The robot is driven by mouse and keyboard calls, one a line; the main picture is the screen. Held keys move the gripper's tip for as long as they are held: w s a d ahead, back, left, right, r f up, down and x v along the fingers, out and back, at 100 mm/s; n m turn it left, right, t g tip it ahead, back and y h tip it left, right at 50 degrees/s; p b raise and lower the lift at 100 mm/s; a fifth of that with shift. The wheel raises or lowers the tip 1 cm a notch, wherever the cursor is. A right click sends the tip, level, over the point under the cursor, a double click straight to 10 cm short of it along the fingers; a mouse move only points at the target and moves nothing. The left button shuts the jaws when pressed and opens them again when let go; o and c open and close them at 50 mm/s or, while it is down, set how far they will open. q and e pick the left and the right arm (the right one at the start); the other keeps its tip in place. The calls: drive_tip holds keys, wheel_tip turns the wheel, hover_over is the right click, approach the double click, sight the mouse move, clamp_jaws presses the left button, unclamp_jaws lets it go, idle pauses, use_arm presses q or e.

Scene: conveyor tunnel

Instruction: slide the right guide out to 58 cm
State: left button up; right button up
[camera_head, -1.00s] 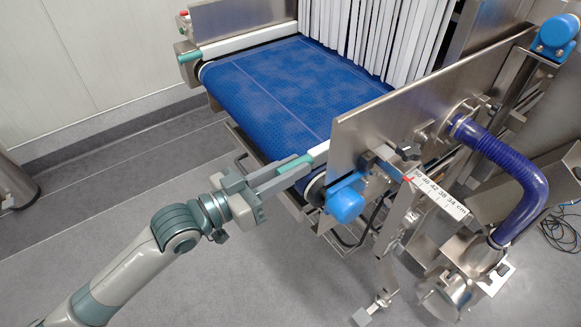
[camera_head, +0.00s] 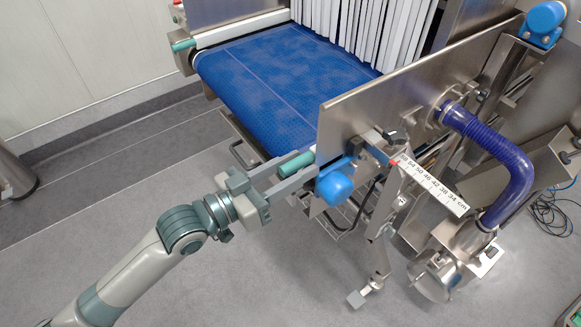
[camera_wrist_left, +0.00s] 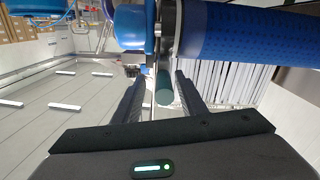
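The right guide (camera_head: 372,98) is an upright steel plate along the right side of the blue belt. A green grip (camera_head: 298,164) sits at its near end and also shows in the left wrist view (camera_wrist_left: 164,88). My left gripper (camera_head: 302,172) has its fingers on both sides of this grip, with gaps visible in the wrist view, so it is open around it. A white scale (camera_head: 432,186) marked in cm lies to the right of the guide. Its red pointer (camera_head: 393,163) is just beyond the 54 mark, near 58; the exact reading is too small to tell. My right gripper is out of view.
A blue knob (camera_head: 335,187) is close to my left gripper's fingers. A dark clamp lever (camera_head: 396,137) is above the scale. A blue hose (camera_head: 495,145) curves at the right. The floor at the left is clear.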

use_arm(q)
drive_tip(key=shift+a, duration=0.1)
drive_tip(key=shift+s+a, duration=0.1)
drive_tip(key=shift+a, duration=0.05)
drive_tip(key=shift+s+a+f, duration=0.1)
drive_tip(key=shift+s+a, duration=0.1)
drive_tip(key=shift+a, duration=0.05)
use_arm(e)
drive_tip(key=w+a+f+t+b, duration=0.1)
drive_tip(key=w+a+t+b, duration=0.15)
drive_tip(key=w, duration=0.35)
use_arm(q)
drive_tip(key=p+v, duration=0.1)
drive_tip(key=v, duration=1.5)
drive_tip(key=shift+s, duration=0.2)
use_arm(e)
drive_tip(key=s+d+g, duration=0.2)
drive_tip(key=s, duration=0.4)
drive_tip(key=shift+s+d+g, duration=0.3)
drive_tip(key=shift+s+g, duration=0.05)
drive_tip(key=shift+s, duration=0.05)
